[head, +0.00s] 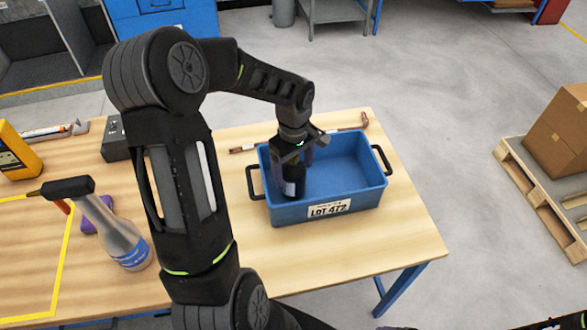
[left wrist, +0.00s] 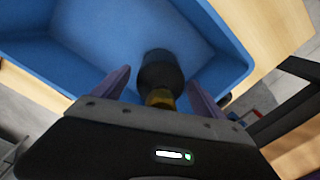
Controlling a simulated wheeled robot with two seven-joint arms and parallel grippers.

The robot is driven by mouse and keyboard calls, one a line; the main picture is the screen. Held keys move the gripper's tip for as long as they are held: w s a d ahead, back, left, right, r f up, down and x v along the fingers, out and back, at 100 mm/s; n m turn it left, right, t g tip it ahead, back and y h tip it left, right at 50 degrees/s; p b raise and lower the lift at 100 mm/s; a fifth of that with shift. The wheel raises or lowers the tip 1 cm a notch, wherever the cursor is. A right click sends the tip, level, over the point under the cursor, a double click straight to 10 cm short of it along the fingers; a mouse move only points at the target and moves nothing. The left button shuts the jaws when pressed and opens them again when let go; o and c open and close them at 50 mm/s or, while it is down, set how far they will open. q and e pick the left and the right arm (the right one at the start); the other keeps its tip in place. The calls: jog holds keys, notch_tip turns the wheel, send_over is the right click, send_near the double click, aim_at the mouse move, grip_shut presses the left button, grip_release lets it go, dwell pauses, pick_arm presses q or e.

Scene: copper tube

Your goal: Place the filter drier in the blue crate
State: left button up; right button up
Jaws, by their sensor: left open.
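The filter drier (head: 292,180) is a dark cylinder with a white label. It is inside the blue crate (head: 345,196), near its left end, and looks roughly upright in the head view. In the left wrist view the drier (left wrist: 160,72) shows a brass-coloured end between my fingers. My left gripper (head: 297,156) points down into the crate over the drier. In the left wrist view its fingers (left wrist: 160,92) are apart, one on each side of the drier, with gaps showing. Whether the drier's base rests on the crate floor is hidden.
A copper tube (head: 350,128) lies behind the crate. A spray bottle (head: 118,235), a yellow meter (head: 15,155) and a dark box (head: 116,140) stand on the left of the wooden table (head: 385,245). Table right of the crate is clear. A pallet (head: 545,190) with cartons stands beyond.

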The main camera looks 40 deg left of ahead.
pick_arm(q)
notch_tip(320, 180, up, 11)
jog(key=shift+r+b, duration=0.15)
jog(key=shift+b, duration=0.15)
pick_arm(e)
jog(key=shift+f, duration=0.3)
